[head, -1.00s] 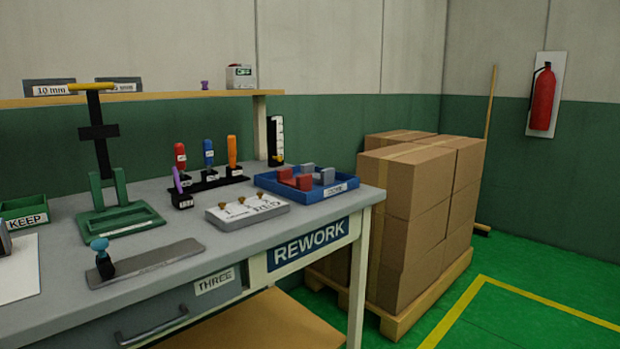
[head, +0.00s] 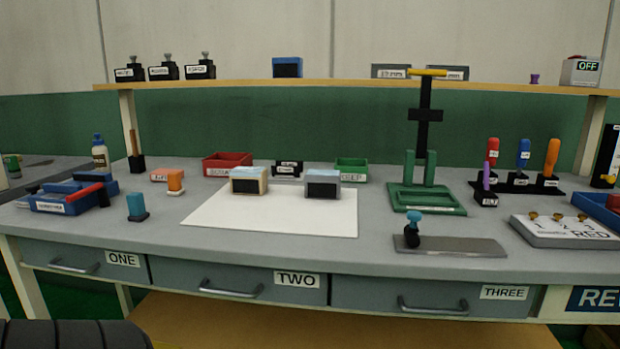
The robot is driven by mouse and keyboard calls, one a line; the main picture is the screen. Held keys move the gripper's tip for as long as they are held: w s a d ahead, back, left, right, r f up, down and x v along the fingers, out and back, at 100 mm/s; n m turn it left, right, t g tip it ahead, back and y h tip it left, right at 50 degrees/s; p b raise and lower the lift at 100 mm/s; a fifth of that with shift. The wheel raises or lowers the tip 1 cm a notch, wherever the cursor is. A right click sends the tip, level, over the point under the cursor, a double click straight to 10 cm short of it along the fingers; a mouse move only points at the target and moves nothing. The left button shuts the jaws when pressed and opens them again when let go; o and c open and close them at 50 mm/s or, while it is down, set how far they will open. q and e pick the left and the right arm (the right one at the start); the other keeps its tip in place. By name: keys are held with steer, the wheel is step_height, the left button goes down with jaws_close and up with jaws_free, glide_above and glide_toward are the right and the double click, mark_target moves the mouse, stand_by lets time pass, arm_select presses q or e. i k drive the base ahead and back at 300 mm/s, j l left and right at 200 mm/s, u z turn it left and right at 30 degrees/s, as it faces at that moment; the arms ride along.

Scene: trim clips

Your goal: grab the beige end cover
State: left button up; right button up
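A beige block-like piece (head: 262,185) with a dark front panel and a blue-grey top stands on the white sheet (head: 270,218) in the middle of the bench; it looks like the beige end cover. A similar grey piece (head: 337,189) stands just to its right, with a gap between them. Neither piece is touched by a gripper. No gripper fingers show in the head view.
A green press stand (head: 430,198) is right of the sheet. Red (head: 226,163) and green (head: 351,169) bins stand behind it. An orange-handled stamp (head: 176,181) and a blue one (head: 137,206) are left. The sheet's front is clear.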

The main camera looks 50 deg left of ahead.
mark_target(244, 180)
steer(key=u, duration=1.95)
steer(key=i+j+z, duration=0.9)
steer(key=j+z, duration=0.15)
